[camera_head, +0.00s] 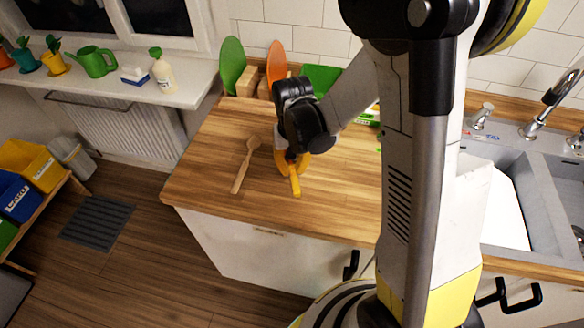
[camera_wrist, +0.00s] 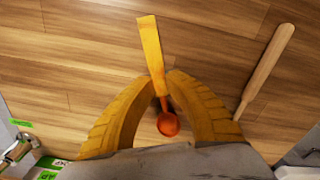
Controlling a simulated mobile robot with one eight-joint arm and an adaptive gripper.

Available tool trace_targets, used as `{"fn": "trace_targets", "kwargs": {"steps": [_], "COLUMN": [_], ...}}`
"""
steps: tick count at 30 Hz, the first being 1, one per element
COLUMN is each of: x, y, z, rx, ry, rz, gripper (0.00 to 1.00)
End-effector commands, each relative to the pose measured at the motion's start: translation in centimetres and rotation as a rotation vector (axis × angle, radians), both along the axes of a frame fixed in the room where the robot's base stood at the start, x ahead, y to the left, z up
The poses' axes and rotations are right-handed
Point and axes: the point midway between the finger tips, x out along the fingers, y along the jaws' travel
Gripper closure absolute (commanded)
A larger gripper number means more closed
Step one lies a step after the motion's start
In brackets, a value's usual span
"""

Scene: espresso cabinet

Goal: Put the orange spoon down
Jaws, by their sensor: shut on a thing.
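The orange spoon (camera_wrist: 152,50) has a yellow-orange handle and a round orange bowl. In the wrist view its handle points away past the fingertips, and its bowl lies between the fingers. My gripper (camera_wrist: 168,84) has yellow ribbed fingers that are shut on the spoon's handle near the bowl. In the head view my gripper (camera_head: 289,160) points down at the wooden counter (camera_head: 335,205), and the spoon's handle (camera_head: 295,183) sticks out toward the front edge. The spoon is at or just above the counter; I cannot tell if it touches. Its bowl is hidden there.
A wooden spoon (camera_head: 244,164) lies on the counter just left of my gripper, and its handle shows in the wrist view (camera_wrist: 268,64). Green (camera_head: 232,62) and orange boards (camera_head: 276,65) stand at the back. A sink (camera_head: 535,175) is at right. The counter's front left is clear.

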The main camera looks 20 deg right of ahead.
Motion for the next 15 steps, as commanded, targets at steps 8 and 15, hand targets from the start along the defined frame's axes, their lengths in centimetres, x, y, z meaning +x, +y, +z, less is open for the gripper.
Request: {"fn": "trace_targets", "kwargs": {"steps": [8,15], "x": [0.0,0.0], "y": [0.0,0.0], "z": [0.2,3.1], "rx": [0.0,0.0], "ry": [0.0,0.0], "rz": [0.0,0.0], "gripper": [1.0,1.0]}}
